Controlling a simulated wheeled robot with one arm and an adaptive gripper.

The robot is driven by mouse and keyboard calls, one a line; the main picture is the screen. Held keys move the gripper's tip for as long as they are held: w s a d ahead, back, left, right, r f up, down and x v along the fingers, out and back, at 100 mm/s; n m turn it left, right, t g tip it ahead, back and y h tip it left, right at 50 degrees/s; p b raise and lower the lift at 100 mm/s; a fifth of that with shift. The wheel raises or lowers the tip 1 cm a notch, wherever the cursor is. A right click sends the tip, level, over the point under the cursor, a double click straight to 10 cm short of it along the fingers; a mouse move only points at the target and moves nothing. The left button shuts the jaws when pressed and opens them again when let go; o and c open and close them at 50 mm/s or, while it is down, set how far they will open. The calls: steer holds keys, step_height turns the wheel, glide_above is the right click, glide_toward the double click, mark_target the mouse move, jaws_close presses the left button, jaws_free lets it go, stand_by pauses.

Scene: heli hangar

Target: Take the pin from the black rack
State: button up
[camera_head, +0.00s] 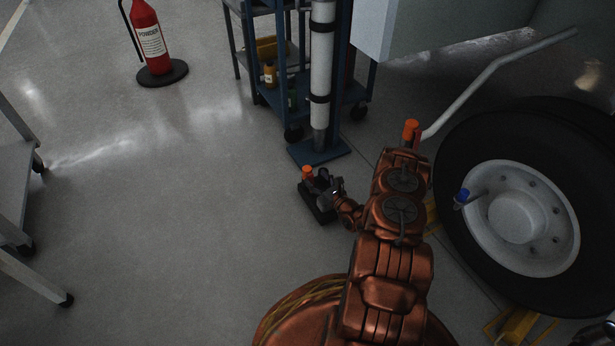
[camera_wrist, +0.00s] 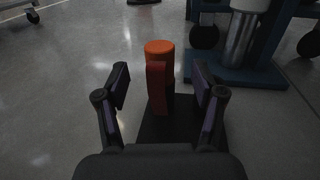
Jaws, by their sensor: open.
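The pin shows in the wrist view as an orange round head (camera_wrist: 160,47) with a red strip (camera_wrist: 157,85) hanging down its near side. It stands upright on the black rack (camera_wrist: 180,132), a low dark base on the floor. In the head view the pin (camera_head: 307,172) shows just left of my gripper, above the rack (camera_head: 310,203). My gripper (camera_wrist: 160,78) is open, with one finger on each side of the pin and visible gaps on both sides. In the head view my gripper (camera_head: 324,184) partly hides the rack.
A blue-based white post (camera_head: 322,70) stands just behind the rack, with a blue cart (camera_head: 270,95) beyond. A large wheel (camera_head: 520,215) and a grey strut (camera_head: 490,75) are at right. Another orange-topped item (camera_head: 411,130) shows behind my arm. A fire extinguisher (camera_head: 147,30) stands at upper left.

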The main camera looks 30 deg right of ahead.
mark_target(310, 173)
steer(key=w+b, duration=0.1)
steer(key=w, duration=0.1)
steer(key=w+b, duration=0.1)
steer(key=w, duration=0.2)
steer(key=shift+w+a+f, duration=0.1)
steer(key=shift+a, duration=0.1)
steer(key=shift+w, duration=0.4)
steer(key=shift+c, duration=0.3)
jaws_close()
